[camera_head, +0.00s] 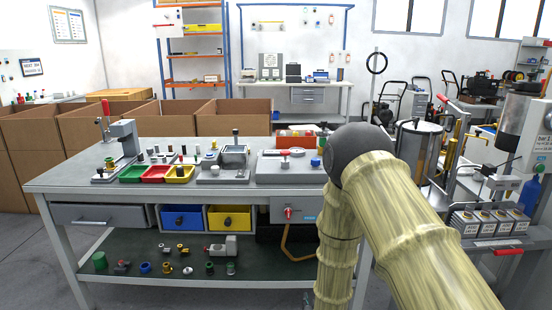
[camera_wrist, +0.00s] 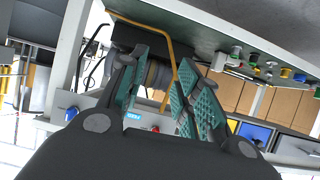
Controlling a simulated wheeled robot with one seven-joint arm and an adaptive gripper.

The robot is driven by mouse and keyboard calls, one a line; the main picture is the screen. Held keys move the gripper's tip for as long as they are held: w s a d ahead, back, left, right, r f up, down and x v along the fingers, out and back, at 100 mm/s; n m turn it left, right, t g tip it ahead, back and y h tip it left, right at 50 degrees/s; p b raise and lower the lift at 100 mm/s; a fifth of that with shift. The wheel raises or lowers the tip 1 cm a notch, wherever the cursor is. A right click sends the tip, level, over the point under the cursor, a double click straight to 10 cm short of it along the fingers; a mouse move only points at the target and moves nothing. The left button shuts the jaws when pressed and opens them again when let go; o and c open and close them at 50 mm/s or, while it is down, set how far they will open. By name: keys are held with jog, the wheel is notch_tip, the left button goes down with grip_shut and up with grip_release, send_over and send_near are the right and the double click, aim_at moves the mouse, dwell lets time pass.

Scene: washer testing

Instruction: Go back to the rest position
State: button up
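My gripper (camera_wrist: 163,58) shows in the wrist view, with two teal-padded fingers set apart and a gap between them. It is open, and I see nothing gripped. A dark rounded thing (camera_wrist: 158,75) shows behind the gap; I cannot tell what it is. In the head view my arm (camera_head: 375,185), with a bamboo-like surface, bends at a dark grey joint and runs down in front of the bench's right end. The gripper itself is hidden there. The workbench (camera_head: 75,179) stands left of my arm.
The bench carries a red tray (camera_head: 155,174), a green tray (camera_head: 132,174), a grey fixture (camera_head: 290,168) and a lever press (camera_head: 124,140). Its lower shelf (camera_head: 130,245) holds several small parts. Machines with a metal cylinder (camera_head: 420,140) crowd the right. Cardboard boxes (camera_head: 235,117) stand behind.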

jog(key=s+d+f+g, duration=0.45)
jog(key=s+f, duration=0.45)
jog(key=s, duration=0.3)
jog(key=s+d+f+g, duration=0.2)
jog(key=s+g, duration=0.1)
jog(key=s, duration=0.8)
jog(key=s+d+f+g, duration=0.2)
jog(key=s, duration=0.9)
jog(key=s+d+f+g, duration=0.2)
jog(key=s+g, duration=0.1)
jog(key=s, duration=0.8)
notch_tip(320, 180, up, 19)
jog(key=p, duration=1.9)
jog(key=shift+w+m, duration=0.2)
jog(key=shift+m, duration=0.1)
jog(key=shift+a, duration=0.1)
